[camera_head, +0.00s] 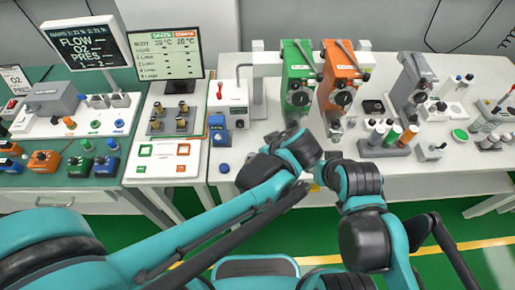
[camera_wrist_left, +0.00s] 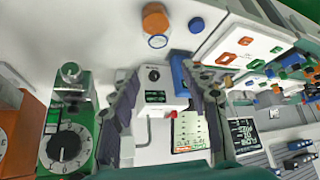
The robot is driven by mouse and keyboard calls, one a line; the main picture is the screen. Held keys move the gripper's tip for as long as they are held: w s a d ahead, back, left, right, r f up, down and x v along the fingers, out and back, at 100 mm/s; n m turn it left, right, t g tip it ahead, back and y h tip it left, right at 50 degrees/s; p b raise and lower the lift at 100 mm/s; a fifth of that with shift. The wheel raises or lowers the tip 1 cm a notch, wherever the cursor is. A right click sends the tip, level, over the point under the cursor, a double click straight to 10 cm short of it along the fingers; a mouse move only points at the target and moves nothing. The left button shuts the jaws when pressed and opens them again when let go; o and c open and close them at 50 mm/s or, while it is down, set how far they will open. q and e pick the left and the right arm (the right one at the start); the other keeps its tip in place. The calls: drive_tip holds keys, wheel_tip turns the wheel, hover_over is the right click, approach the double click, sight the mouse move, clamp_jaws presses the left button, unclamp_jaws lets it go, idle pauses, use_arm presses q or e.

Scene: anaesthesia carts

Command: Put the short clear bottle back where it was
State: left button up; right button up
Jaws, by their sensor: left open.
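In the left wrist view, a short round piece with an orange top and a clear, blue-ringed end (camera_wrist_left: 157,30) is on the white table; I cannot tell for sure that it is the short clear bottle. It lies beyond my left fingertips, apart from them. My left gripper (camera_wrist_left: 157,72) is open, with nothing seen between its fingers. In the head view my arm links cover the left fingers and that patch of table. My right gripper cannot be made out in the head view.
A white box with a red lever (camera_head: 233,97) and a blue block (camera_head: 217,130) stand near my left arm. Green (camera_head: 298,75) and orange (camera_head: 338,78) dial units stand behind my arms. A grey stand (camera_head: 385,149) holds several coloured cylinders.

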use_arm(q)
drive_tip(key=s+a+r+m+h, duration=0.1)
drive_tip(key=s+a+m, duration=0.2)
drive_tip(key=a, duration=0.7)
drive_tip(key=s+a+r+m+t+h, duration=0.1)
drive_tip(key=s+a+r+m+h, duration=0.1)
drive_tip(key=a, duration=0.9)
drive_tip(key=shift+s+m, duration=0.4)
drive_tip(key=shift+s, duration=0.4)
wheel_tip(320, 180, down, 4)
drive_tip(key=b, duration=0.3)
drive_tip(key=shift+r, duration=0.25)
